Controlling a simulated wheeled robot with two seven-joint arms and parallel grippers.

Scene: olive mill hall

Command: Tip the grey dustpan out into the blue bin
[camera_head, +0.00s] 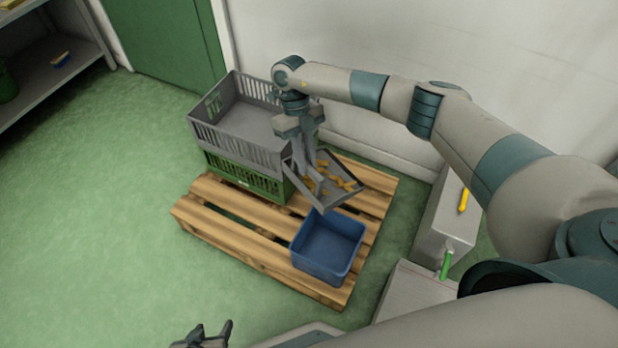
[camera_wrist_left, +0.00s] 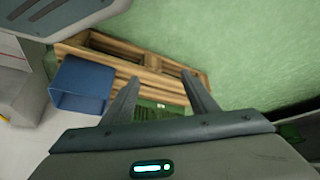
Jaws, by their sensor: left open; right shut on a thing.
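The grey dustpan (camera_head: 336,191) is held above the pallet, behind the blue bin, with tan scraps (camera_head: 342,182) lying in it. My right gripper (camera_head: 311,170) is shut on the dustpan from above; the exact grip on the handle is partly hidden by the gripper. The blue bin (camera_head: 328,246) stands on the pallet's front right part, and its visible inside looks empty. It also shows in the left wrist view (camera_wrist_left: 81,86). My left gripper (camera_head: 208,335) is open and empty at the bottom edge of the head view, away from the bin. Its fingers show in the left wrist view (camera_wrist_left: 158,98).
A wooden pallet (camera_head: 232,229) bears the bin and a grey crate (camera_head: 240,122) stacked on a green crate (camera_head: 243,178). Grey boxes, one with a yellow item (camera_head: 463,200) on top, stand to the right. A shelf (camera_head: 50,70) is at far left. Green floor is clear at left.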

